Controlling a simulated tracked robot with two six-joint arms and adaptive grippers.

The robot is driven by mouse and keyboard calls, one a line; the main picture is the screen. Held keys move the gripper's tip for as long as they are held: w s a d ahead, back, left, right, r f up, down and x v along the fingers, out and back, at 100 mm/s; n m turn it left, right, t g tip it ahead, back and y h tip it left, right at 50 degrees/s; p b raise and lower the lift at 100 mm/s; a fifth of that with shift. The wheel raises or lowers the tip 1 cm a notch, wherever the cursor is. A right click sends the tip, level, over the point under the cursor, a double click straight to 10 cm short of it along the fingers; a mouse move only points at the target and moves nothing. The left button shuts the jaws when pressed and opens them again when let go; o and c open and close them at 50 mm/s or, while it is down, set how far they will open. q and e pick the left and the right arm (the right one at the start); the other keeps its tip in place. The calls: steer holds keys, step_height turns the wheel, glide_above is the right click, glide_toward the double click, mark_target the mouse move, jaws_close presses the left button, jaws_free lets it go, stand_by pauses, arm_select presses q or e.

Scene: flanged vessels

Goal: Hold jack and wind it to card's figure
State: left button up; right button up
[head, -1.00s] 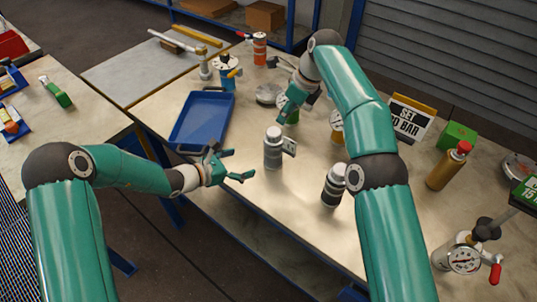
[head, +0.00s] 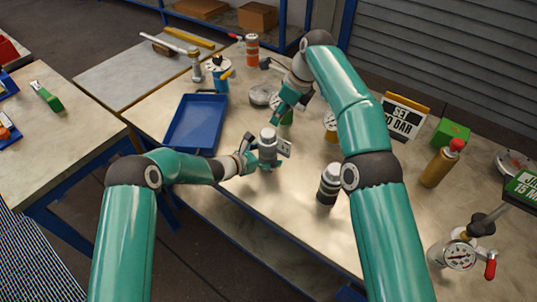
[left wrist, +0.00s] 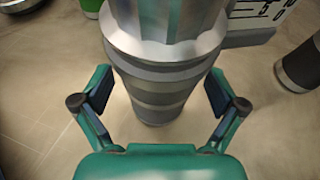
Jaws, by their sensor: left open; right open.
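A grey ribbed cylinder (head: 268,143), which looks like the jack, stands upright on the metal table with a small scale plate (head: 284,148) on its right side. My left gripper (head: 262,165) is open, its fingers at either side of the cylinder's body. In the left wrist view the jack (left wrist: 160,85) stands between the spread fingers (left wrist: 160,95), with gaps showing on both sides. A green card (head: 525,187) at the right edge is cut off; "JA" and "15 M" show. My right gripper (head: 286,108) is open above the table behind the jack, partly hiding a green object.
A similar dark cylinder (head: 329,184) stands right of the jack, close to my right arm. A blue tray (head: 196,123) lies to the left. A "BAR" sign (head: 402,116), a brass bottle (head: 441,164) and a gauge with red handle (head: 460,256) are at the right.

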arm_select(q)
jaws_close()
stand_by(0.5)
stand_by(0.8)
